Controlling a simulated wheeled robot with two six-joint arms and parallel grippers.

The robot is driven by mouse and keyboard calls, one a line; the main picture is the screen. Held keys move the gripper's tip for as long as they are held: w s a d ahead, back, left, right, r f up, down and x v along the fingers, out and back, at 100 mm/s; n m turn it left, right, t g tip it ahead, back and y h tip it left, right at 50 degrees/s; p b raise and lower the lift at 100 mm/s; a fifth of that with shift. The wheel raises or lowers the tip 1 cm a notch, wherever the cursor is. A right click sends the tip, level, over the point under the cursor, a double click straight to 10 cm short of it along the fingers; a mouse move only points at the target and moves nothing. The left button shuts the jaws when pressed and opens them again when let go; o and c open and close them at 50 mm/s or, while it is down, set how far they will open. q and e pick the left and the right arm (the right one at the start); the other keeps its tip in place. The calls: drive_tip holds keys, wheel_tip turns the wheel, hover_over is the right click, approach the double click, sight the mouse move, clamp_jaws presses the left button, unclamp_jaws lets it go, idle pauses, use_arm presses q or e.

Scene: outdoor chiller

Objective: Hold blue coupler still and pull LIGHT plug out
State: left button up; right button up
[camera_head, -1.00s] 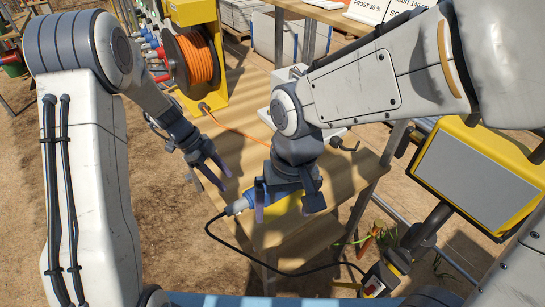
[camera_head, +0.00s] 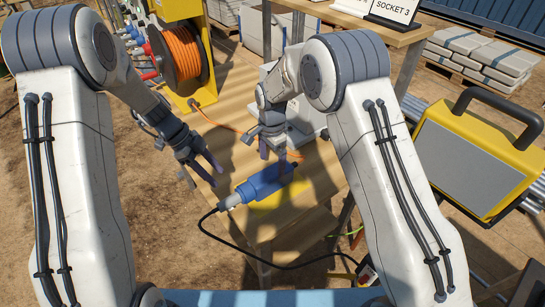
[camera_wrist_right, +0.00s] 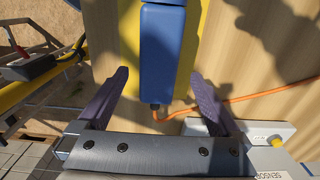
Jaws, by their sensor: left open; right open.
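The blue coupler (camera_head: 268,181) lies on the wooden table, its orange cable end pointing to the back. The pale grey LIGHT plug (camera_head: 229,202) is joined to its front-left end, with a black cable trailing off it. My right gripper (camera_head: 273,152) is open just behind the coupler's orange-cable end. In the right wrist view the coupler (camera_wrist_right: 162,55) shows between and beyond the two parted fingers (camera_wrist_right: 160,100), apart from both. My left gripper (camera_head: 203,173) is open and empty, left of the coupler and behind the plug, touching neither.
A yellow reel stand with an orange cable drum (camera_head: 181,54) stands at the back left. A yellow flat lamp (camera_head: 475,160) with a black handle is at the right. A grey box labelled SENSOR (camera_wrist_right: 265,160) is close to my right gripper.

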sight(272, 179)
wheel_tip(272, 179, down, 9)
idle(0.4)
clamp_jaws()
idle(0.4)
idle(0.5)
